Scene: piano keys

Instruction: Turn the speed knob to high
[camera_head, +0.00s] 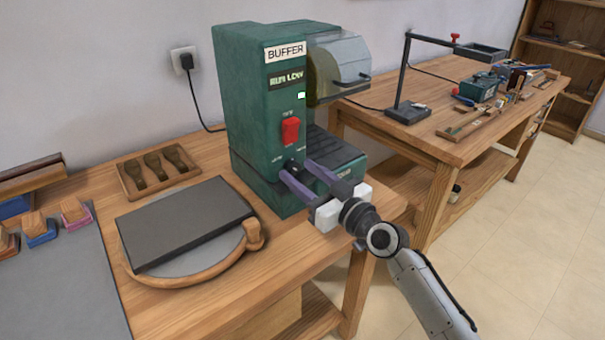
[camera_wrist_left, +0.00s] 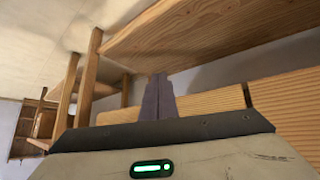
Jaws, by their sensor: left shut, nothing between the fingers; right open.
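The green buffer machine (camera_head: 249,110) stands on the wooden bench. Its front carries a BUFFER label, a small dark display, a red switch (camera_head: 290,130) and, lower down, a black speed knob (camera_head: 292,165). My right gripper (camera_head: 298,170) is open, with its two purple-grey fingers reaching up to the knob, one on each side of it. Whether the fingers touch the knob cannot be told. The small lettering around the knob is too small to read. My left gripper (camera_wrist_left: 158,97) shows only in the left wrist view, its fingers together and empty, with wooden bench parts beyond.
A dark flat slab on a round board (camera_head: 255,236) lies left of the machine. A second bench (camera_head: 440,138) with a lamp stands at the right. A wall socket (camera_head: 185,60) feeds the machine's cable.

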